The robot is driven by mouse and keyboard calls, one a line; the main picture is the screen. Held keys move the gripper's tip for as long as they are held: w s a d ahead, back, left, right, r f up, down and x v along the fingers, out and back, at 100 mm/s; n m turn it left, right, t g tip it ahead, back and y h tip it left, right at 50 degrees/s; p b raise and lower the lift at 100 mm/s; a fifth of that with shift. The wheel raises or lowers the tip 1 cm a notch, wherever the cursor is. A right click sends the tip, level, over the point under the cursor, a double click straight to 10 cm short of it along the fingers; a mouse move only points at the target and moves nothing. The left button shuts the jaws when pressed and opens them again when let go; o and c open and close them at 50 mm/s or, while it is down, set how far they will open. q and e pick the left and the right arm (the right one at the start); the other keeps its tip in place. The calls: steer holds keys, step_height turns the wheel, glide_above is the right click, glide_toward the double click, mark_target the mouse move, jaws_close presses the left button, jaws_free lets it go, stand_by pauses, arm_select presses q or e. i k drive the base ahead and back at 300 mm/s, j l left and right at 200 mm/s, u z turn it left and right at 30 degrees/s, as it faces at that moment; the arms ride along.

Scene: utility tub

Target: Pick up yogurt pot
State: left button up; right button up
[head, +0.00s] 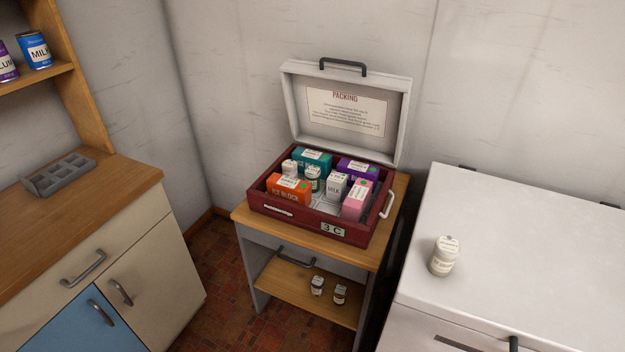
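A small off-white pot (444,258) with a lid and a label stands upright on the white chest top at the right. Its label is too small to read, so I cannot tell for certain that it is the yogurt pot. Two small labelled jars stand on the lower shelf of the wooden stand, a left jar (317,287) and a right jar (340,295). Small whitish containers also stand among the cartons in the dark red box (286,216). Neither of my grippers is in view.
The box's lid (292,105) stands open at the back. The white chest (520,240) is mostly clear. A grey compartment tray (60,176) lies on the left counter, with cans (36,50) on a shelf above.

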mark_target(289, 166)
steer(key=i+j, duration=0.9)
steer(key=z, duration=0.05)
